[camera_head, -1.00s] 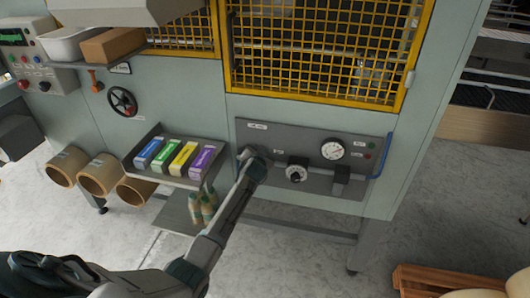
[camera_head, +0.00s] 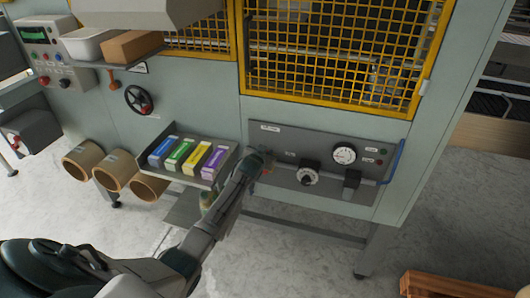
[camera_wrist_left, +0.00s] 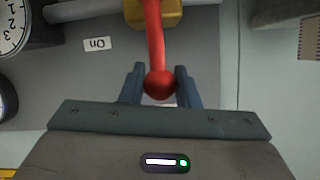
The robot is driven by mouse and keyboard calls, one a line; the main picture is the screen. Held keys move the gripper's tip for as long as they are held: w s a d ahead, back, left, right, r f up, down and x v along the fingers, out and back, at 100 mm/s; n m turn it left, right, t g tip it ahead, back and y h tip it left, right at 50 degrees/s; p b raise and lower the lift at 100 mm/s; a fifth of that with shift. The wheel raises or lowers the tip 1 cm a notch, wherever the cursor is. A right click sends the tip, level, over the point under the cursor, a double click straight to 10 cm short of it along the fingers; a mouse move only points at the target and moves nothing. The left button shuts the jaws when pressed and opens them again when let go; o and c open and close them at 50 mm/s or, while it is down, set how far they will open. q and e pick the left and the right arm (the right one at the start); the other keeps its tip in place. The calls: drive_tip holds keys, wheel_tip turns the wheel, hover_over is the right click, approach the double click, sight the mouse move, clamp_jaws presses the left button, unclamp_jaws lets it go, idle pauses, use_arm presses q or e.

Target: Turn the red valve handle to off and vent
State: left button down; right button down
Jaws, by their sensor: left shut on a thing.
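The red valve handle (camera_wrist_left: 155,40) is a lever with a round ball end, seen in the left wrist view. It comes from a yellow valve body (camera_wrist_left: 165,14) on a grey pipe. My left gripper (camera_wrist_left: 160,87) is shut on the handle at its ball end, one finger on each side. An "On" label (camera_wrist_left: 97,44) is on the panel beside the lever, upside down in this view. In the head view my left gripper (camera_head: 262,163) is at the left part of the grey panel (camera_head: 330,197), and mostly hides the handle there. My right gripper is not in view.
A tray (camera_head: 206,184) of coloured cartons juts out just left of my gripper. A yellow mesh guard (camera_head: 335,105) is above.

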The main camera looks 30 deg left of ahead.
use_arm(q)
drive_tip(key=shift+f, duration=0.15)
drive_tip(key=c, duration=1.1)
unclamp_jaws()
drive_tip(key=shift+a, duration=0.1)
drive_tip(key=shift+s+r, duration=0.2)
drive_tip(key=shift+s, duration=0.15)
drive_tip(key=b+v, duration=0.2)
drive_tip(key=v, duration=0.8)
drive_tip(key=shift+b, duration=0.35)
